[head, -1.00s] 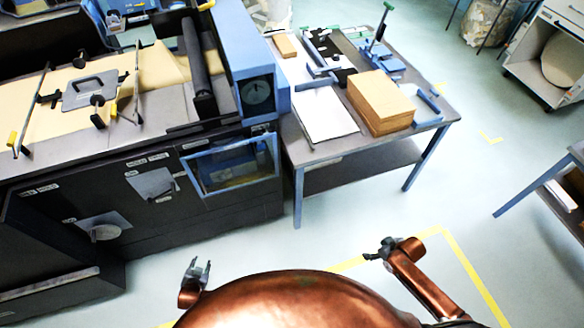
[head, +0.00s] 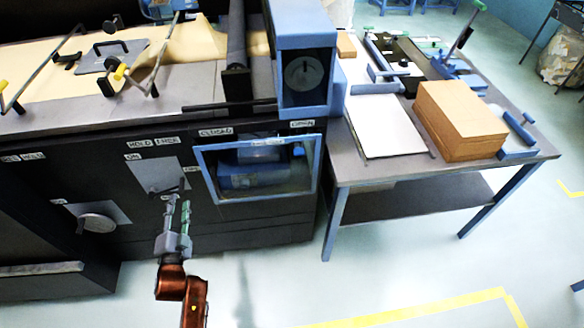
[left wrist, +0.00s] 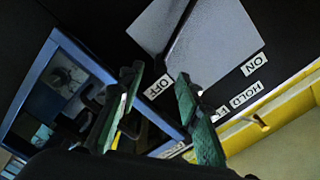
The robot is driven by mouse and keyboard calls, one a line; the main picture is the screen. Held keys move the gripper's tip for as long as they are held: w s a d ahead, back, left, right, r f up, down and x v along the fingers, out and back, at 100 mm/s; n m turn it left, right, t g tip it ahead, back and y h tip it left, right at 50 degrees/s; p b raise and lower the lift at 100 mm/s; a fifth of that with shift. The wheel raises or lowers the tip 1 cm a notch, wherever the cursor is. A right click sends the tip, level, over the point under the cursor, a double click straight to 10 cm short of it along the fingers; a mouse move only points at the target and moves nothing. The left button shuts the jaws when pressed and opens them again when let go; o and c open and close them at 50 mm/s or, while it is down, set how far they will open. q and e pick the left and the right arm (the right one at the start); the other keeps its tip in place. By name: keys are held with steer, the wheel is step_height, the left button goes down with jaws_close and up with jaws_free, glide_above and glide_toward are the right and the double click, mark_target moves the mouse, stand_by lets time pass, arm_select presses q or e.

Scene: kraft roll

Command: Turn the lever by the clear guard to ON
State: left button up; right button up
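The clear guard (head: 205,172) is a blue-framed window on the dark machine front, right of a grey lever plate (head: 150,172). Contact with the lever cannot be told. My right gripper is out of view.
A side table (head: 365,174) with a cardboard-coloured stack (head: 460,120) stands to the right. A black bar (head: 228,106) juts along the machine's top edge. The floor before the machine is clear.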

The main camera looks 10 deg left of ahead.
mark_target(181, 187)
arm_select(q)
steer(key=b+x, duration=0.2)
steer(key=x, duration=0.4)
steer(key=shift+w, duration=0.25)
steer(key=shift+w+a, duration=0.15)
steer(key=shift+w, duration=0.4)
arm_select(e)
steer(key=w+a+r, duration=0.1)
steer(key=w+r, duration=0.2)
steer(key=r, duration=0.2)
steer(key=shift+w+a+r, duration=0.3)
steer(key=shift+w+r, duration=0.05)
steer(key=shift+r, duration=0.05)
arm_select(q)
steer(key=shift+c, duration=0.3)
jaws_close()
